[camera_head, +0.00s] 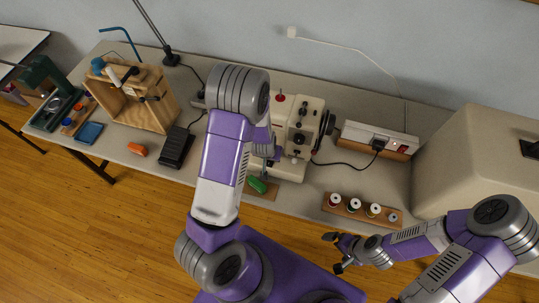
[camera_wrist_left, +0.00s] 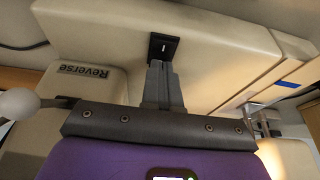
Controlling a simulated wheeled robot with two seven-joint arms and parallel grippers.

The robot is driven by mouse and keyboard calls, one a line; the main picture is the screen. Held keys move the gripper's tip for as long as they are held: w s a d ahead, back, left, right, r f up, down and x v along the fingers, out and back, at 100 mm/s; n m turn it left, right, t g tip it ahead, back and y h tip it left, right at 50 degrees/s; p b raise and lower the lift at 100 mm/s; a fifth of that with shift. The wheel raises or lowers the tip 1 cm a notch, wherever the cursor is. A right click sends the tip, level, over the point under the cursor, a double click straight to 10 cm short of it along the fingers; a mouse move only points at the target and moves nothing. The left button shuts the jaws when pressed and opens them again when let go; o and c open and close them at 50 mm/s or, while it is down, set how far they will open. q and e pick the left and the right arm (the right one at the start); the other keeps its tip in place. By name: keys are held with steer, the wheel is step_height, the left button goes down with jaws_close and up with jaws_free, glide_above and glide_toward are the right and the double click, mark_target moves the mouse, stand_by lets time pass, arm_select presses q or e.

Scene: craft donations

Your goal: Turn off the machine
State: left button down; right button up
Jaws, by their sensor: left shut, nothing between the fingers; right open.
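The cream sewing machine (camera_head: 311,114) stands on the table in the head view, its front partly hidden behind my left arm. In the left wrist view, its cream body (camera_wrist_left: 220,45) fills the upper part, with a black rocker switch (camera_wrist_left: 163,47) set in it. My left gripper (camera_wrist_left: 160,66) is shut and empty, its tips right at the switch's lower edge; I cannot tell whether they touch it. A "Reverse" label (camera_wrist_left: 87,71) is left of the fingers. My right gripper (camera_head: 334,252) is open and empty in front of the table, well away from the machine.
A power strip (camera_head: 374,139) with a red switch lies right of the machine, cabled to it. A spool rack (camera_head: 341,207), a black foot pedal (camera_head: 176,148), a wooden box (camera_head: 133,106) and a large cream cover (camera_head: 480,150) share the table. A green object (camera_head: 257,185) lies by my left arm.

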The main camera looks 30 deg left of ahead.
arm_select(q)
steer(key=shift+f, duration=0.1)
steer(key=shift+s+d+f, duration=0.1)
steer(key=shift+s, duration=0.35)
steer(key=shift+s+d, duration=0.15)
steer(key=shift+s, duration=0.35)
